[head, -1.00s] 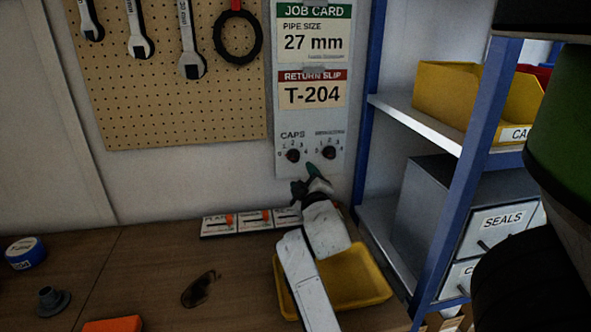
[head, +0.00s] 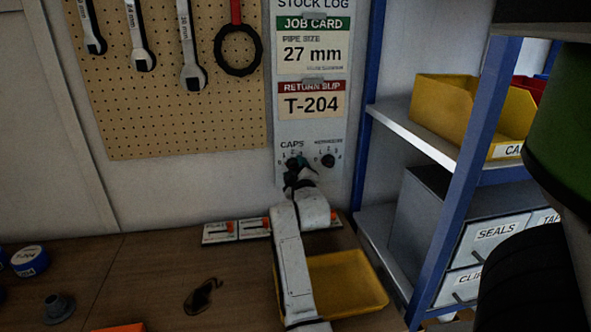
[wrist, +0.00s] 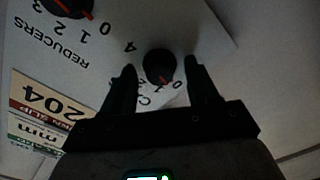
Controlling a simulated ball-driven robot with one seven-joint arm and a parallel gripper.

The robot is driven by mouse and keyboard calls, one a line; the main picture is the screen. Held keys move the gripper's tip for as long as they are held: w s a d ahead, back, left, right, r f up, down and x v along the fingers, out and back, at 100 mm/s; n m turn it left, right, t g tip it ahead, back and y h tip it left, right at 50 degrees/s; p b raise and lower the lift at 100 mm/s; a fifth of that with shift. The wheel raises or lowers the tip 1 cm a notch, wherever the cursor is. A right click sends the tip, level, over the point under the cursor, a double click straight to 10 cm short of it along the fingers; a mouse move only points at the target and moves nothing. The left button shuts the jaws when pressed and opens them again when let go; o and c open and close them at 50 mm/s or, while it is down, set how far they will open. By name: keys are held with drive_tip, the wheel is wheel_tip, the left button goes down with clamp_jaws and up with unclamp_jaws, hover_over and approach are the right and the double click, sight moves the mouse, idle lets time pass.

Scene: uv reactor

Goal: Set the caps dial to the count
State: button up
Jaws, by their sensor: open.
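The caps dial (wrist: 159,64) is a round black knob with a red pointer mark on the grey panel (head: 283,133). In the wrist view the picture is turned over, and the red mark points near the 0 and 1; I cannot tell exactly which. My gripper (wrist: 160,72) is open, with one finger on each side of the knob; I cannot tell whether either touches it. In the head view my gripper (head: 298,177) is at the panel and partly hides the caps dial. The reducers dial (head: 327,160) also shows in the wrist view (wrist: 68,6).
A job card (head: 313,48) and return slip (head: 311,100) hang above the dials. A yellow bin (head: 348,285) sits on the bench beneath my arm. Small boards with orange sliders (head: 218,232) lie along the wall. A blue-framed shelf (head: 420,133) stands to the right.

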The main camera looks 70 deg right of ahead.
drive_tip(key=shift+c, duration=0.4)
drive_tip(key=c, duration=1)
drive_tip(key=shift+o, duration=0.2)
drive_tip(key=shift+f+m+b, duration=0.1)
drive_tip(key=shift+m+b, duration=0.2)
drive_tip(key=shift+m, duration=0.1)
drive_tip(key=m+b, duration=0.2)
drive_tip(key=m, duration=0.2)
drive_tip(key=shift+f+m, duration=0.1)
drive_tip(key=shift+m, duration=0.2)
drive_tip(key=m+b, duration=0.3)
drive_tip(key=m, duration=0.3)
drive_tip(key=m+b, duration=0.2)
drive_tip(key=m, duration=0.4)
drive_tip(key=shift+w+m, duration=0.1)
drive_tip(key=shift+m, duration=0.3)
drive_tip(key=m+b, duration=0.1)
drive_tip(key=m, duration=0.4)
drive_tip(key=shift+b, duration=0.3)
drive_tip(key=shift+m, duration=0.4)
